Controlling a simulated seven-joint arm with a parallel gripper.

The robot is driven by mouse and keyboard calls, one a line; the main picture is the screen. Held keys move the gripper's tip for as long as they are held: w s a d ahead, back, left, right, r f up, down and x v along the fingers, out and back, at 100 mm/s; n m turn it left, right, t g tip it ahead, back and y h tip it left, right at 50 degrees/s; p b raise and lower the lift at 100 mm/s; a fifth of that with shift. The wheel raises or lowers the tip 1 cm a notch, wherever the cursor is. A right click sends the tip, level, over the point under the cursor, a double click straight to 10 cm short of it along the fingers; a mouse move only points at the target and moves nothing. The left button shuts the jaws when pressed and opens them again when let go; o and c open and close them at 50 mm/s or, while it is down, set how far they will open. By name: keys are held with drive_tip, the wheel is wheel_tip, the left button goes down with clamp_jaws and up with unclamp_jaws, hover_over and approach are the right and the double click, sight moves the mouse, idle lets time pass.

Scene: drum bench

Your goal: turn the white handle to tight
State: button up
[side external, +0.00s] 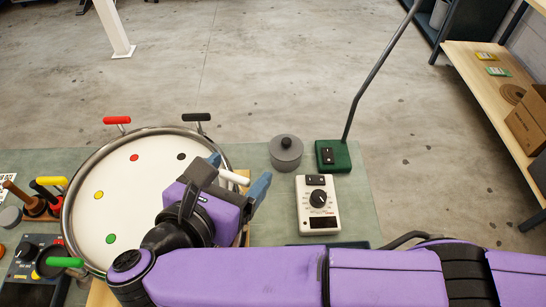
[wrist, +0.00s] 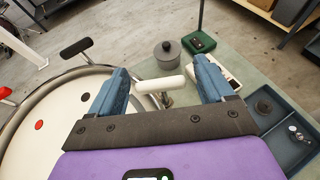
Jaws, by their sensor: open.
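The white handle (side external: 234,177) sticks out from the right rim of the round drum (side external: 73,176). In the wrist view the white handle (wrist: 160,84) lies between my two fingers, with a gap on each side. My gripper (side external: 243,177) is open, its blue fingers on either side of the handle. It also shows in the wrist view (wrist: 165,83), fingers apart. Whether a finger touches the handle I cannot tell. The drumhead is white with coloured dots; my arm hides its lower right part.
Red (side external: 117,120), black (side external: 196,117), yellow (side external: 52,181) and green (side external: 65,262) handles stand around the rim. To the right are a grey lidded pot (side external: 286,153), a green lamp base (side external: 333,157) and a white meter (side external: 318,205). A blue tray (wrist: 288,135) lies at the right.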

sight(236, 176)
drive_tip(key=shift+r, duration=0.3)
drive_tip(key=r, duration=0.3)
drive_tip(key=shift+d+r, duration=0.1)
drive_tip(key=shift+d, duration=0.1)
drive_tip(key=s+d+r, duration=0.6)
drive_tip(key=d+r, duration=0.3)
drive_tip(key=d, duration=0.3)
drive_tip(key=shift+d, duration=0.15)
drive_tip(key=shift+r, duration=0.1)
